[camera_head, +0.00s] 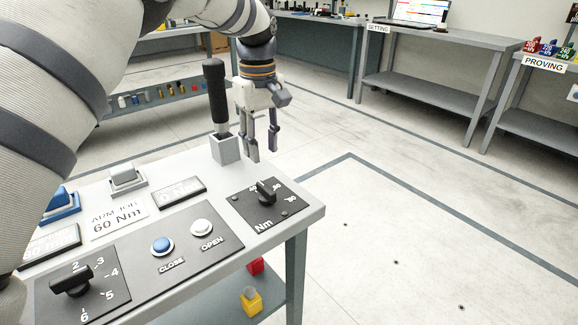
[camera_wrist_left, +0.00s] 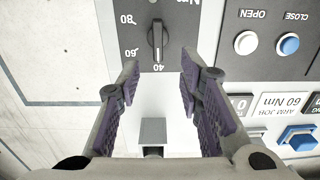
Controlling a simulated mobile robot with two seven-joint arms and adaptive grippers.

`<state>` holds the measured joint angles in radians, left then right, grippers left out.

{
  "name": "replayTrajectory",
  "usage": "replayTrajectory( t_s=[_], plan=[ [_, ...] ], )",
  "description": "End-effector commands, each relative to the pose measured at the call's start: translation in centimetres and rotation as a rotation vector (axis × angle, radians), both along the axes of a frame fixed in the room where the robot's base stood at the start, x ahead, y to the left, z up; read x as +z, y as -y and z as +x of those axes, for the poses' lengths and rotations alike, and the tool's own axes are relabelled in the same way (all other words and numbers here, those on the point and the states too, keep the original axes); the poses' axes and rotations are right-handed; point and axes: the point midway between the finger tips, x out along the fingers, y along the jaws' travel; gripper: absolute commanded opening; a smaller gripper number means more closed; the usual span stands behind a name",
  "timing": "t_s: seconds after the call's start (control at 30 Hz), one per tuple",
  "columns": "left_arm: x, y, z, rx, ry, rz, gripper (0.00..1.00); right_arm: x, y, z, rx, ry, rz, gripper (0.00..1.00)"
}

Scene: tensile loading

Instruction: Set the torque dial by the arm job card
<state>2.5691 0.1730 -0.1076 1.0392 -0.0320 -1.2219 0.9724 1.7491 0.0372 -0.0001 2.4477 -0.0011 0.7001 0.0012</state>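The torque dial (camera_head: 266,192) is a black knob on a dark panel marked Nm at the bench's right end. In the left wrist view the dial (camera_wrist_left: 157,40) has 40, 60 and 80 around it, and one end of its knob lies by 40. The arm job card (camera_head: 118,218) reads 60 Nm; it also shows in the left wrist view (camera_wrist_left: 280,104). My left gripper (camera_head: 264,150) points down above the bench's far edge, behind the dial. In its wrist view its open, empty fingers (camera_wrist_left: 159,68) stand either side of the dial's near end, apart from it. My right gripper is out of view.
A black upright handle (camera_head: 216,90) in a grey block (camera_head: 225,148) stands close left of the gripper. CLOSE (camera_head: 162,245) and OPEN (camera_head: 201,228) buttons and a numbered knob (camera_head: 71,281) lie left of the dial. Open floor lies right.

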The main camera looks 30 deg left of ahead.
Motion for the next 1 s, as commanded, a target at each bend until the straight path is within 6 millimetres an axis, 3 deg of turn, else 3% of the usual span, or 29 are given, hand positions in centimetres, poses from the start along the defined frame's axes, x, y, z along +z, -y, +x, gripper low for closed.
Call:
replayTrajectory(
  t_s=[0.07,0.17,0.6,0.73,1.0],
  plan=[
    [0.7,-0.1,0.0,0.014,0.001,-0.001,0.33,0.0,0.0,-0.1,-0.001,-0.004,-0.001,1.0],
    [0.1,-0.2,0.0,0.019,-0.003,-0.002,0.33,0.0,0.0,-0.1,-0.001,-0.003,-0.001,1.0],
    [-9.8,-0.1,-0.1,0.017,-0.002,-0.002,0.33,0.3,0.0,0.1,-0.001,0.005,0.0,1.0],
    [-11.0,-0.1,-0.1,0.017,-0.001,-0.002,0.33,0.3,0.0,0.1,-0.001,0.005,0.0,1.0],
    [-11.2,-0.1,0.0,0.016,0.001,-0.001,0.33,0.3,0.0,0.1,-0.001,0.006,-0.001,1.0]
  ],
)
